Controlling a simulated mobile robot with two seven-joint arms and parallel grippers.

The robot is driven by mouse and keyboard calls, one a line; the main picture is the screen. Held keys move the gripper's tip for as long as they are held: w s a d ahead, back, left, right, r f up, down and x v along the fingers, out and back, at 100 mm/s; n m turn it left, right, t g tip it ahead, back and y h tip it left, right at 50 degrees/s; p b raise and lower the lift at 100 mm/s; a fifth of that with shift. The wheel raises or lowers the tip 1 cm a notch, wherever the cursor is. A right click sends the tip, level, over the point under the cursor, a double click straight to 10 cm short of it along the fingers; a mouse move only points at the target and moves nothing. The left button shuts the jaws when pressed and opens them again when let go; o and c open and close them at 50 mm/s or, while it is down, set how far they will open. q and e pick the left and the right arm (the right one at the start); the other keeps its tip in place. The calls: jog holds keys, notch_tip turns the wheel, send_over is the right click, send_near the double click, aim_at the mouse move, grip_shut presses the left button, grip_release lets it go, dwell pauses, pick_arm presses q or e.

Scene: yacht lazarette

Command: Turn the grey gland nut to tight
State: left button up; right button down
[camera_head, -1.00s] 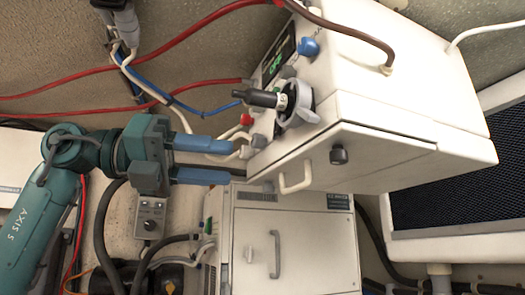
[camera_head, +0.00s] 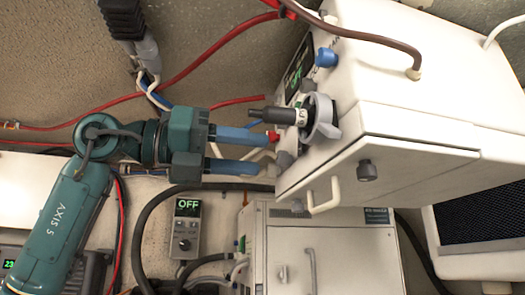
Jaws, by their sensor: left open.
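A small grey round fitting (camera_head: 284,160), which looks like the grey gland nut, sits low on the left face of the white box (camera_head: 420,110). My left gripper (camera_head: 266,154) comes in from the left. Its two blue fingers are apart, one above the other, with the tips at that face. The grey fitting is just beyond the tips, about level with the gap; I cannot tell whether they touch it. A pale fitting shows between the tips. The nut's turn marking is too small to read. My right gripper is not in view.
A black handle with a grey ring (camera_head: 322,117) juts left just above the fingertips. A blue fitting (camera_head: 326,57) is higher up. Red hoses cross behind. Below are a small control box reading OFF (camera_head: 187,226) and a white cabinet (camera_head: 335,250).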

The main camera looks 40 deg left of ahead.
aim_at(284, 159)
pick_arm(q)
jog(key=shift+x, duration=1.4)
jog(key=shift+c, duration=0.3)
grip_shut()
